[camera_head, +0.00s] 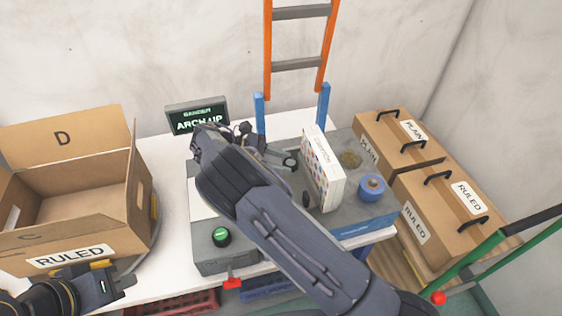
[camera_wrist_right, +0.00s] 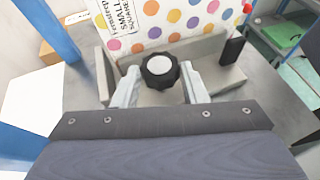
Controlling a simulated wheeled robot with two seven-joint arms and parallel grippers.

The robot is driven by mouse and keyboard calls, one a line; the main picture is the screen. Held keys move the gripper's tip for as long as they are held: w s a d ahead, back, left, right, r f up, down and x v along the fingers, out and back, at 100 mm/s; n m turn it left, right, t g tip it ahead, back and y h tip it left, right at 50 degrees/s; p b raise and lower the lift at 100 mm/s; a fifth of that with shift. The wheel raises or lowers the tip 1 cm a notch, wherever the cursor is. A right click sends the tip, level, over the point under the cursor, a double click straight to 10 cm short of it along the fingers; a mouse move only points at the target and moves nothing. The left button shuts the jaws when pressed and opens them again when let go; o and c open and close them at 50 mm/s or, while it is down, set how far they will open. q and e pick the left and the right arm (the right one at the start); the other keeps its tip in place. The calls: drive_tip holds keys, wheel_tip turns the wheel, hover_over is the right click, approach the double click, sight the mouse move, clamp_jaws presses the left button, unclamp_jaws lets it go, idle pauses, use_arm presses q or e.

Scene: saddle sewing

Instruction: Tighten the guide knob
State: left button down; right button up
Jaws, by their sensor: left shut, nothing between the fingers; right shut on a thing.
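The guide knob (camera_wrist_right: 160,70) is black and ridged with a pale cap, in front of the dotted box in the right wrist view. The pale fingers of my right gripper (camera_wrist_right: 162,88) sit on both sides of it and are shut on it. My left gripper (camera_head: 122,283) is shut and empty at the lower left, in front of the cardboard box.
A white box with coloured dots (camera_head: 323,170) stands on the machine's grey bed, with a blue spool (camera_head: 371,188) beside it. An open cardboard box (camera_head: 75,215) marked RULED is at left. A screen (camera_head: 198,118) reads ARCH UP. Lidded boxes (camera_head: 415,185) stand at right.

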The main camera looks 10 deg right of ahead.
drive_tip(key=shift+m+g, duration=0.3)
drive_tip(key=shift+g, duration=0.1)
drive_tip(key=o, duration=0.7)
